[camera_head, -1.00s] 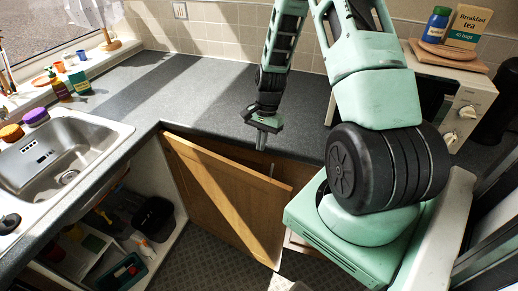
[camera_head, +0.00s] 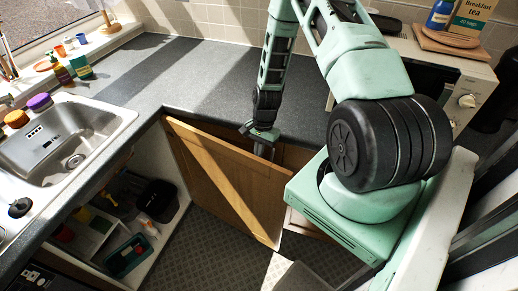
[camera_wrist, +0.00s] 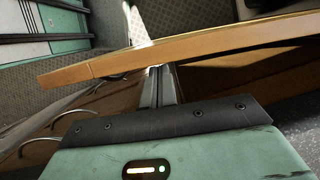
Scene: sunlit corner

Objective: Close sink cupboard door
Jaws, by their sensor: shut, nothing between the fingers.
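The sink cupboard door (camera_head: 232,178) is a wooden panel that stands wide open, with the shelves under the sink (camera_head: 68,148) exposed to its left. My gripper (camera_head: 262,150) is behind the door's top edge, on the side away from the open cupboard, and its fingertips are hidden by the door in the head view. In the wrist view the shut fingers (camera_wrist: 157,84) reach to the door's edge (camera_wrist: 180,52). They are empty, and I cannot tell whether they touch the door.
The dark worktop (camera_head: 200,85) runs along the back, close to my arm. Bins and bottles stand in the open cupboard, including a black container (camera_head: 158,200). A microwave (camera_head: 465,75) stands at the right. The patterned floor (camera_head: 205,255) before the door is clear.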

